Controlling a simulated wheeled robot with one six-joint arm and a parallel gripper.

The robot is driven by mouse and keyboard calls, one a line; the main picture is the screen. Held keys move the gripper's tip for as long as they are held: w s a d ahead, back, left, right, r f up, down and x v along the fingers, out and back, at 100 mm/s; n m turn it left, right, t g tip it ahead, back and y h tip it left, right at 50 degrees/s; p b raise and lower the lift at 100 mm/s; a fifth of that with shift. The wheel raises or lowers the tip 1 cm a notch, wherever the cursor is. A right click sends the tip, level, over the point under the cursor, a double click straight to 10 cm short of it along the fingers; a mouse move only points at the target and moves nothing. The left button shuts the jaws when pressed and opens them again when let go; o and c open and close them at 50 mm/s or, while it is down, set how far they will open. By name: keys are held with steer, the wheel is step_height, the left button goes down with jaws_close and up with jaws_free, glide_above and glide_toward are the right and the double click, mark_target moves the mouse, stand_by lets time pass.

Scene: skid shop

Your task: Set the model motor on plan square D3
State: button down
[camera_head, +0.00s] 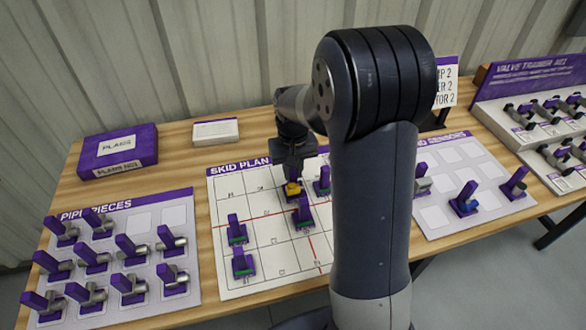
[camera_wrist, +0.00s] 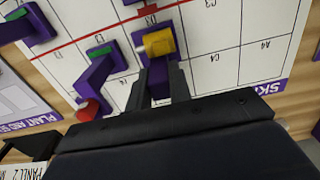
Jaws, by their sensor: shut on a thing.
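The model motor, a yellow cylinder on a purple base, shows at the plan in the head view (camera_head: 292,189) and in the wrist view (camera_wrist: 158,42). My gripper (camera_wrist: 165,88) is shut on its purple upright part; in the head view my gripper (camera_head: 292,168) points down over it. The motor is over the upper middle of the white skid plan (camera_head: 265,235), near a red line. I cannot tell whether its base touches the plan.
Purple pieces with green parts (camera_head: 237,232) stand on the plan; one (camera_wrist: 97,72) is close beside the motor. The pipe pieces board (camera_head: 120,205) is at left, a plant and sensors board (camera_head: 445,215) at right. My arm hides the plan's right side.

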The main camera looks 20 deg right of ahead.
steer(key=shift+f+b, duration=0.5)
steer(key=shift+f, duration=0.2)
stand_by(0.3)
steer(key=c, duration=1.2)
jaws_free()
steer(key=shift+r, duration=0.2)
steer(key=shift+r+p, duration=0.4)
steer(key=shift+p, duration=0.15)
steer(key=shift+r, duration=0.1)
steer(key=shift+r+p, duration=2.75)
steer(key=shift+r, duration=0.65)
